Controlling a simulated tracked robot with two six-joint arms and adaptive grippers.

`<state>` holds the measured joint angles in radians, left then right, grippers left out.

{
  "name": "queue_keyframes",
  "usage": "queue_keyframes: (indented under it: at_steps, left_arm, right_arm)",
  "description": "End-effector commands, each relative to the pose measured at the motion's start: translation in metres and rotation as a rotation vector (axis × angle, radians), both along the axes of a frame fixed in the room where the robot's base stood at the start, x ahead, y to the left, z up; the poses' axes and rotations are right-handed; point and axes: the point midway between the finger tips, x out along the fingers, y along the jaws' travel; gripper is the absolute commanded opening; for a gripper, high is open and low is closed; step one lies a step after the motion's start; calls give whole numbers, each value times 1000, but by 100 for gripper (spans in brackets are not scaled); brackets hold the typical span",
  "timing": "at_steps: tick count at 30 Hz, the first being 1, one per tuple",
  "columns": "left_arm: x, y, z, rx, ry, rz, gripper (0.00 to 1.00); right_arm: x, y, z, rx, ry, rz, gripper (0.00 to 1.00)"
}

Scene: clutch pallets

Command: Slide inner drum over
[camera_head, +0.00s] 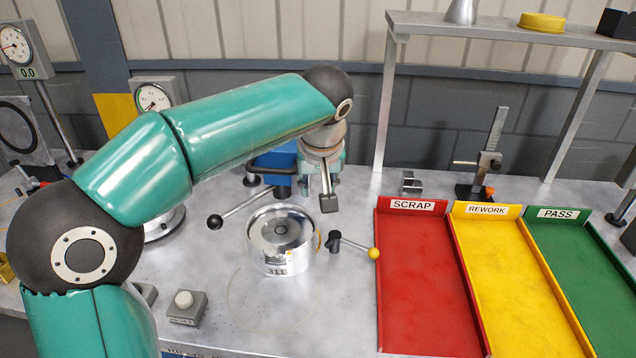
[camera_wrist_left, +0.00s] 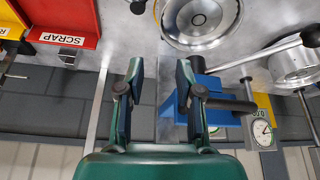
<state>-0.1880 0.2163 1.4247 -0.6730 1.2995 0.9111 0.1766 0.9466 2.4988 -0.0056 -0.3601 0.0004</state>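A round silver metal drum (camera_head: 281,256) marked 311 stands on the bench in the head view, with a ringed disc face at its top. I cannot tell whether its inner part is a separate piece. It also shows at the top of the left wrist view (camera_wrist_left: 205,38), cut off by the frame edge. My left gripper (camera_head: 318,190) is behind and slightly right of the drum, apart from it. In the left wrist view the gripper (camera_wrist_left: 158,75) has its two fingers spread, with nothing between them. My right gripper is not in view.
A black-knobbed lever (camera_head: 240,206) and a yellow-knobbed lever (camera_head: 355,247) flank the drum. A blue fixture (camera_head: 274,160) stands behind it. Red scrap (camera_head: 420,280), yellow rework (camera_head: 510,285) and green pass (camera_head: 590,270) trays lie right. A button box (camera_head: 187,308) sits front left.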

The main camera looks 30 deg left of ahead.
Motion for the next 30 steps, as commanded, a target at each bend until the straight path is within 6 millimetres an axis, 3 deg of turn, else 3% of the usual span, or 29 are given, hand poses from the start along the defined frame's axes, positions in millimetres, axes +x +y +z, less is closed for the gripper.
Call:
queue_keyframes:
  at_steps: [11, 30]
  left_arm:
    - [6, 5, -18, 0, 4, 0, 36]
    - [44, 35, -127, 0, 6, -1, 36]
  right_arm:
    - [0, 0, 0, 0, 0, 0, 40]
    - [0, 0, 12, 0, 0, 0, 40]
